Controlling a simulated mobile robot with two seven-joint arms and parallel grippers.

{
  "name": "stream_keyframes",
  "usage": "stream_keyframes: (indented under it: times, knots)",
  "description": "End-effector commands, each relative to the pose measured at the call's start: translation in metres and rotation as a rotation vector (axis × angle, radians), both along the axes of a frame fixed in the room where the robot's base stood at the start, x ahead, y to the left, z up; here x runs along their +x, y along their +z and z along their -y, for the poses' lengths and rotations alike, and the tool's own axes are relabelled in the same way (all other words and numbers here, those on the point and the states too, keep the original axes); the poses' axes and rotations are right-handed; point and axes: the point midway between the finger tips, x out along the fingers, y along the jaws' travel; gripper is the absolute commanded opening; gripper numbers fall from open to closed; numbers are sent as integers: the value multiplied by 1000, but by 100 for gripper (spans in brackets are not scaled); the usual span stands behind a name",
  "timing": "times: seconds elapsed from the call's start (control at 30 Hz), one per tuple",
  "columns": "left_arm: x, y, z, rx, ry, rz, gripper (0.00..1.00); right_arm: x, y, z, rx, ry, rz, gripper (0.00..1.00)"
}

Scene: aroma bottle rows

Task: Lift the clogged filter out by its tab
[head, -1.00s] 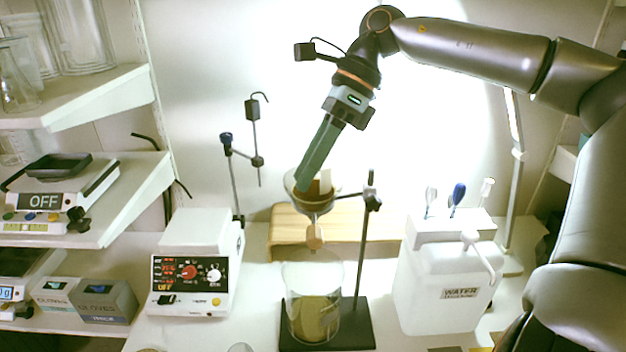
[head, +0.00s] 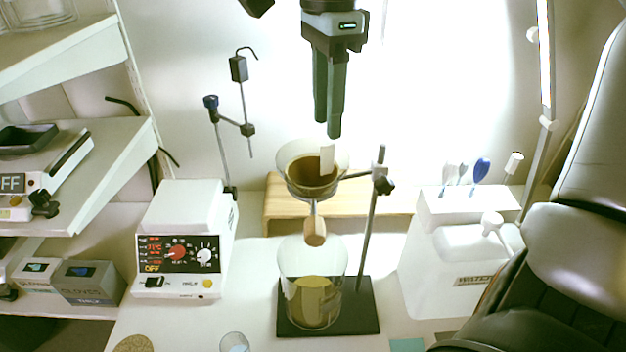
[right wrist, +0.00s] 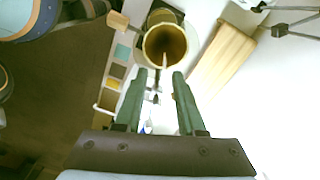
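The clogged filter (head: 309,168) is brown inside and sits in a glass funnel (head: 313,188) on a stand. Its pale tab (head: 327,157) sticks up at the funnel's rim. My right gripper (head: 328,130) points down above the funnel, its green fingertips close to the tab's top in the head view. In the right wrist view the fingers (right wrist: 160,76) are open with a clear gap, and the funnel's round mouth (right wrist: 147,44) lies beyond their tips. I cannot tell whether a finger touches the tab. My left gripper is not in view.
A beaker (head: 312,302) with murky yellowish liquid stands under the funnel on the dark stand base (head: 360,316). The stand's rod (head: 369,235) rises right of the funnel. A hotplate box (head: 180,250) is at left, a white water container (head: 450,260) at right, a wooden bench (head: 390,200) behind.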

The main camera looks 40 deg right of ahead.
Motion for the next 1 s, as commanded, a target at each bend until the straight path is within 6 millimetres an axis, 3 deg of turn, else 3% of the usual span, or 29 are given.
stream_keyframes:
  times: [0.27, 0.5, 0.8, 1.0]
  knots:
    - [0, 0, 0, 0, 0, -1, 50, 2, -24, 1, 3, 1, -2, 39]
    - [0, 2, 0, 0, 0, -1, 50, 6, -59, 4, 4, 0, -1, 39]
    - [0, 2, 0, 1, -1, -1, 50, 7, -65, 5, 2, -2, 2, 39]
    - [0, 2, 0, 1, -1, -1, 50, 7, -65, 5, 2, -2, 2, 18]
